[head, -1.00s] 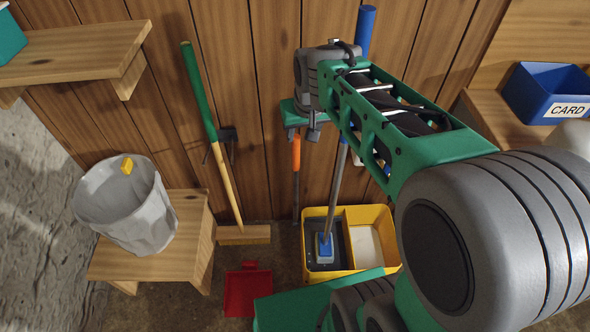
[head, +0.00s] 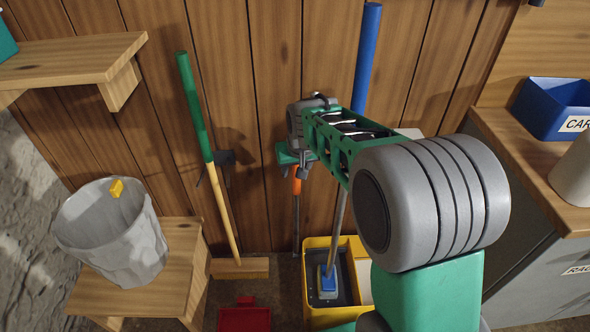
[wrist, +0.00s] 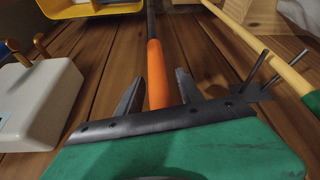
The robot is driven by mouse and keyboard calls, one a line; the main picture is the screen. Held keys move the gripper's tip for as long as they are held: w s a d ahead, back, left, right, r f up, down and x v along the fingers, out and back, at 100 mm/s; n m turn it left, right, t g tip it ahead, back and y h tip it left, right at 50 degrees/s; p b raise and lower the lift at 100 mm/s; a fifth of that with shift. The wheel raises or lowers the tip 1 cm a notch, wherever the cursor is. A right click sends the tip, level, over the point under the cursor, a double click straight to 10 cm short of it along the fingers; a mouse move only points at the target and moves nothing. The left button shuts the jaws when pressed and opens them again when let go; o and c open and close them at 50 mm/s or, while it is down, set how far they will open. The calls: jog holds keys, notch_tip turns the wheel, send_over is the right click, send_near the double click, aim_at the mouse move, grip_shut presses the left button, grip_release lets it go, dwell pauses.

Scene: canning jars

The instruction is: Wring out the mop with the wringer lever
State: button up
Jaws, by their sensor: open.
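The mop (head: 367,60) leans with its blue handle up. Its blue foot (head: 328,281) stands in the dark wringer section of the yellow bucket (head: 316,318). An orange grip (head: 297,186) on a thin dark rod, apparently the wringer lever, stands upright left of the bucket. My gripper (head: 297,168) is at the top of this grip. In the wrist view my gripper (wrist: 159,76) is open, with one finger on each side of the orange grip (wrist: 157,80). I cannot tell whether the fingers touch it. The bucket's edge also shows in the wrist view (wrist: 92,10).
A broom (head: 215,170) leans on the wall to the left, beside a dark wall hook (head: 225,158). A red dustpan (head: 245,317) lies on the floor. A grey bin (head: 112,232) stands on a wooden bench (head: 182,258). A blue box (head: 550,108) sits on the right counter.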

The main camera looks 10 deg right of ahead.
jog(key=shift+c, duration=0.2)
grip_shut()
dwell(1.1)
